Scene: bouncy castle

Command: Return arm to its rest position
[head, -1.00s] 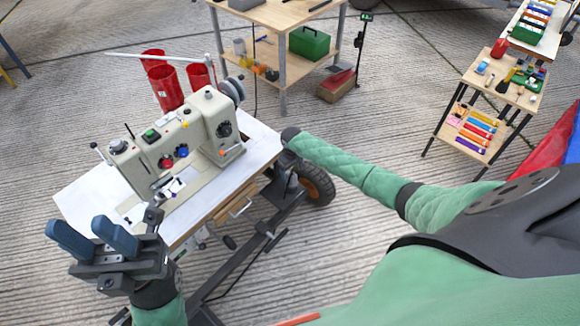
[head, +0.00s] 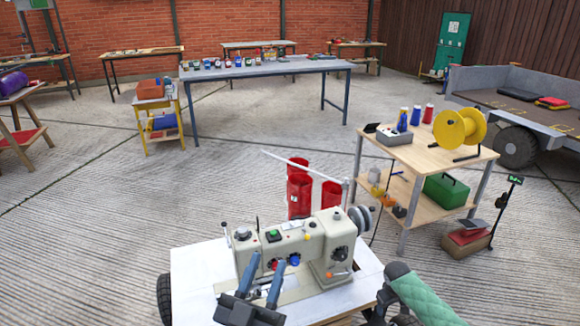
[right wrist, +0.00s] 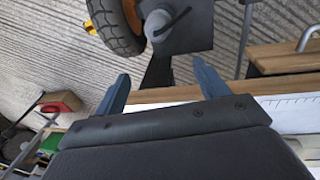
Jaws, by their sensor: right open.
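My left gripper (head: 262,284) is at the bottom of the head view, in front of the sewing machine (head: 298,252). Its two blue-grey fingers stand apart with nothing visible between them. The cream sewing machine sits on a white-topped table (head: 190,272). My right arm, in a green sleeve, shows at the lower right of the head view beside the table's right edge; its gripper is out of that view. In the right wrist view my right gripper (right wrist: 160,85) is open and empty, its fingers wide apart, close to the table's wooden edge (right wrist: 180,95).
A wheel (right wrist: 117,25) and dark metal parts lie beyond the right fingers. Red cylinders (head: 299,192) stand behind the machine. A wooden shelf table (head: 425,150) with a yellow reel (head: 459,128) stands at right. A long grey worktable (head: 265,68) is farther back. Open concrete floor lies at left.

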